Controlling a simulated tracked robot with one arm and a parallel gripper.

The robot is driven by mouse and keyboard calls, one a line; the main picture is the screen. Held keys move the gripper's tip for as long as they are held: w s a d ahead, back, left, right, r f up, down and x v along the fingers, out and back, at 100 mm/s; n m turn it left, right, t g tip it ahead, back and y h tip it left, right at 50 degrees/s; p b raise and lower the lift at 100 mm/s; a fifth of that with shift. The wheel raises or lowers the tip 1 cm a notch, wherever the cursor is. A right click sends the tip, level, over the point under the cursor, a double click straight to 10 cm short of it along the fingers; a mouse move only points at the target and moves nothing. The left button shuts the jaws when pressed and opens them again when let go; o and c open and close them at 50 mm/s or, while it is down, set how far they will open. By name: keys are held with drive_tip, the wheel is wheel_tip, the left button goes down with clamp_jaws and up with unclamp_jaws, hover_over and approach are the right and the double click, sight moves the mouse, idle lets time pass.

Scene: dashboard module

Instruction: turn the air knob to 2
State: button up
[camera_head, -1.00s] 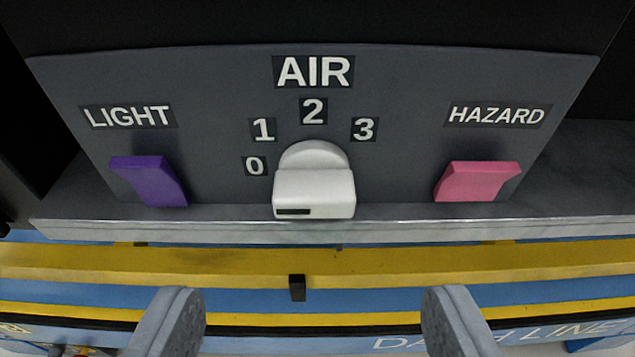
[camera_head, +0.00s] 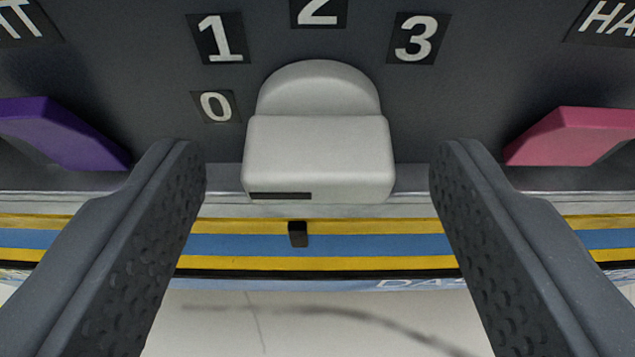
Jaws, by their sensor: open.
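The air knob (camera_head: 319,150) is a white knob with a rounded back and a blocky front bar. It sits in the middle of the dark panel, below the labels 0 (camera_head: 216,106), 1 (camera_head: 221,38), 2 (camera_head: 317,10) and 3 (camera_head: 416,37). A dark mark (camera_head: 280,196) shows at the lower left of its front face. Which number it is set to I cannot tell. My gripper (camera_head: 317,165) is open, with one finger on each side of the knob. Gaps show between both fingers and the knob.
A purple light switch (camera_head: 58,130) is left of my left finger. A pink hazard switch (camera_head: 570,136) is right of my right finger. A small black block (camera_head: 298,234) shows below the knob against the yellow and blue stripes. The LIGHT and HAZARD labels are partly cut off.

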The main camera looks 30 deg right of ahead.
drive_tip(key=c, duration=1)
drive_tip(key=shift+m+y+b, duration=0.3)
drive_tip(key=shift+m+b, duration=0.1)
drive_tip(key=shift+b, duration=0.8)
drive_tip(key=shift+d+m+t+y+b, duration=0.1)
drive_tip(key=shift+m+t+y+b, duration=0.2)
drive_tip(key=shift+m+t+b, duration=0.25)
drive_tip(key=shift+s+d+f+m+t+y+b, duration=0.1)
drive_tip(key=shift+s+d+m+t+y+b, duration=0.2)
drive_tip(key=shift+m, duration=0.45)
drive_tip(key=shift+w+d+m+t+y+b, duration=0.1)
drive_tip(key=shift+m+t+y+b, duration=0.2)
drive_tip(key=shift+m+y, duration=0.3)
drive_tip(key=shift+s+d+f+m+t, duration=0.1)
drive_tip(key=shift+m+t, duration=0.1)
drive_tip(key=shift+m, duration=0.35)
drive_tip(key=shift+s+d+f+m+t, duration=0.1)
drive_tip(key=shift+m+t, duration=0.05)
drive_tip(key=shift+m, duration=0.4)
drive_tip(key=shift+f+m+t+y, duration=0.15)
drive_tip(key=shift+m+t+y, duration=0.35)
drive_tip(key=shift+m, duration=0.5)
drive_tip(key=m+t, duration=0.1)
drive_tip(key=m, duration=0.1)
drive_tip(key=m+t, duration=0.1)
drive_tip(key=m, duration=0.1)
drive_tip(key=shift+s+d+f, duration=0.1)
drive_tip(key=shift+f, duration=0.25)
drive_tip(key=shift+m, duration=0.4)
